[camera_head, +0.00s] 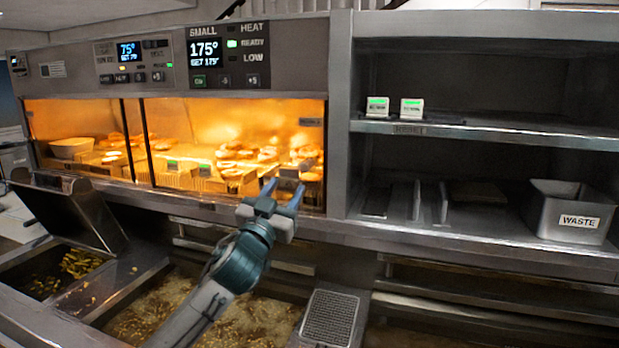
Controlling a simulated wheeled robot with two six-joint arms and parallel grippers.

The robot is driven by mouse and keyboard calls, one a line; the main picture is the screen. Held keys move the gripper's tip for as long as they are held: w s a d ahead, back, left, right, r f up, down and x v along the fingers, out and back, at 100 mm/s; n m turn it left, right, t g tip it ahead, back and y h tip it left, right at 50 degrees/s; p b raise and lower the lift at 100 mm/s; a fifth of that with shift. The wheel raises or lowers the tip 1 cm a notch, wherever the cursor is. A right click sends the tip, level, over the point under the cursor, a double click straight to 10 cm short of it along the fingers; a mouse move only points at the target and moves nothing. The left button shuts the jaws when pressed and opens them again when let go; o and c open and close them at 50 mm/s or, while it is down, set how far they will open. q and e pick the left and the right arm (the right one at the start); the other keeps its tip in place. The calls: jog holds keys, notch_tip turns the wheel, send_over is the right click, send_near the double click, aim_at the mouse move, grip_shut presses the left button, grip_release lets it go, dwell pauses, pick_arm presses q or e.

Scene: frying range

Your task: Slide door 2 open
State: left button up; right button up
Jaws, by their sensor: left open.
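A lit heated cabinet with glass sliding doors stands at the back left. The right-hand glass pane (215,120) covers the wider right part, and a left pane (75,112) covers the left part. Dark vertical frame bars stand between them. I cannot read a door number. My left gripper (283,190) is open in front of the lower right part of the right-hand pane, fingers pointing at the cabinet. A small grey piece, perhaps a handle (289,173), shows just beyond the fingertips; I cannot tell if they touch it. My right gripper is out of view.
Food trays sit inside the cabinet. Below are fryer vats (150,308) and a raised metal lid (85,212) at left. At right are open shelves (480,131) and a metal waste bin (566,212). A cabinet post (340,120) stands right of the pane.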

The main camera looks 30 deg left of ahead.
aim_at(303, 169)
pick_arm(q)
jog(key=w, duration=0.1)
jog(key=w+p, duration=0.1)
jog(key=w, duration=0.1)
jog(key=w+p, duration=0.1)
jog(key=shift+w+a+r, duration=0.15)
jog(key=shift+a+r, duration=0.1)
jog(key=shift+a, duration=0.15)
jog(key=p+x, duration=0.3)
jog(key=x, duration=0.3)
jog(key=shift+f, duration=0.2)
jog(key=shift+w+a+r+p, duration=0.15)
jog(key=shift+w+p, duration=0.25)
jog(key=shift+w, duration=0.2)
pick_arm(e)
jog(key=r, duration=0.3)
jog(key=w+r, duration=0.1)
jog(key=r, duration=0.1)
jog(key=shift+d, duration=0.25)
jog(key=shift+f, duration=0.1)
pick_arm(q)
grip_shut()
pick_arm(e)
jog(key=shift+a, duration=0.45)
